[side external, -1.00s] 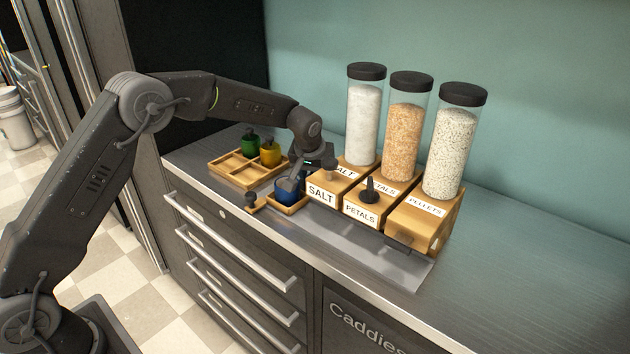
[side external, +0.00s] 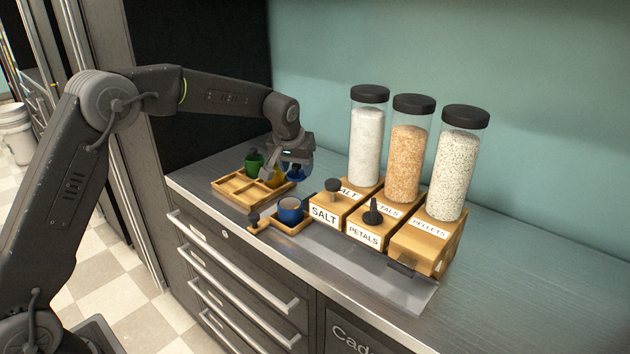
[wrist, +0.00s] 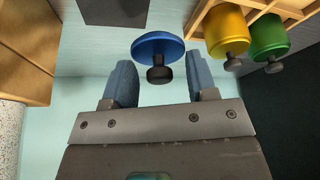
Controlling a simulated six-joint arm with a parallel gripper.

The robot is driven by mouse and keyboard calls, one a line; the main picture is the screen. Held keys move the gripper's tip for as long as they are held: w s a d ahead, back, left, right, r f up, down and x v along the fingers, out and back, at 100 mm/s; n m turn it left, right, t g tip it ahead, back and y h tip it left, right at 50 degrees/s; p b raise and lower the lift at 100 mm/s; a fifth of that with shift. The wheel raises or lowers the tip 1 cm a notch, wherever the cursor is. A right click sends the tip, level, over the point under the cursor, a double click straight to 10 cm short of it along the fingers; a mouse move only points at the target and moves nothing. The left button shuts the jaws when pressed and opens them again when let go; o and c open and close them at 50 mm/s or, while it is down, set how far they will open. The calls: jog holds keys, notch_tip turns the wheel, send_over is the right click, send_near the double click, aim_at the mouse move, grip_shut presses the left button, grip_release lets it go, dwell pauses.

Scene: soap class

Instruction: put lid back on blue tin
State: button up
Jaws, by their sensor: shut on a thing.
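The blue tin (side external: 290,213) stands open and upright on a small wooden tray, with pale contents near its rim. The blue lid (side external: 296,174), a round disc with a dark knob, is under my gripper (side external: 282,175), behind the tin and right of the yellow tin. In the wrist view the lid (wrist: 158,47) and its knob show between the two fingers of my gripper (wrist: 161,85). My gripper is shut on the lid by its knob. I cannot tell whether the lid touches the counter.
A divided wooden tray (side external: 240,188) holds a green tin (side external: 253,163) and a yellow tin (side external: 275,178), partly hidden. A small wooden piece with a dark knob (side external: 255,220) lies left of the blue tin. Tall jars on wooden dispensers (side external: 425,240) stand at right.

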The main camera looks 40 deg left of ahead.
jog(key=s+a+r, duration=0.3)
jog(key=a, duration=0.2)
jog(key=s+d+r, duration=0.2)
jog(key=s+d, duration=0.2)
jog(key=d, duration=0.6)
jog(key=shift+s+a+f, duration=0.1)
jog(key=shift+f, duration=1.4)
jog(key=shift+s+a+f, duration=0.1)
jog(key=shift+f, duration=1.4)
jog(key=shift+f, duration=0.15)
jog(key=o, duration=1)
jog(key=shift+c, duration=0.2)
jog(key=shift+o, duration=0.4)
jog(key=shift+o, duration=1.4)
